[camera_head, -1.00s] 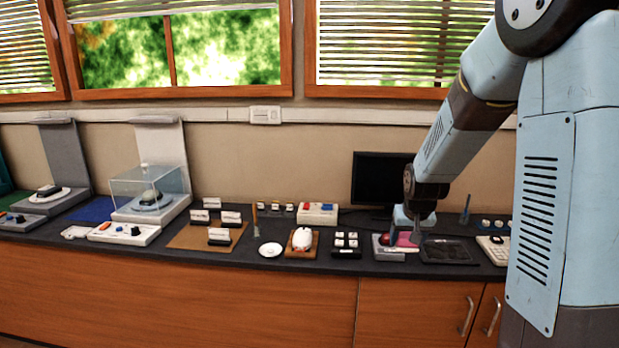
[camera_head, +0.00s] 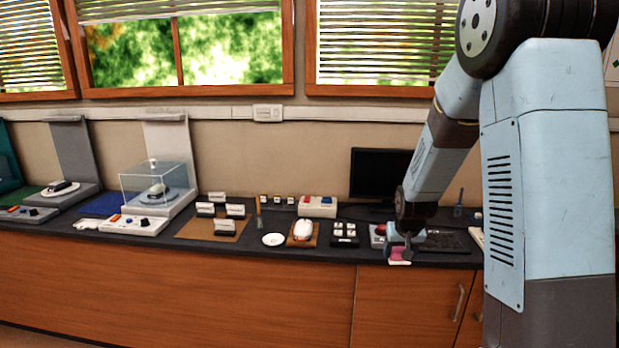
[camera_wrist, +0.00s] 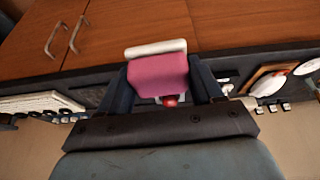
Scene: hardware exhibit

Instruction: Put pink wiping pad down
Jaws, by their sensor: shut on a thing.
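The pink wiping pad (camera_wrist: 158,75) is held between the two fingers of my gripper (camera_wrist: 161,82) in the wrist view. It is a pink block with a white strip along one edge. In the head view the pink pad (camera_head: 399,256) shows just below my gripper (camera_head: 402,250), at the front edge of the dark counter (camera_head: 310,257). The pad appears to overhang the front edge, in front of the wooden cabinet doors. Whether it touches the counter cannot be told.
A grey box with a red button (camera_head: 379,232) stands just behind my gripper. A black monitor (camera_head: 379,173) stands behind. A white keyboard (camera_wrist: 40,102) shows in the wrist view.

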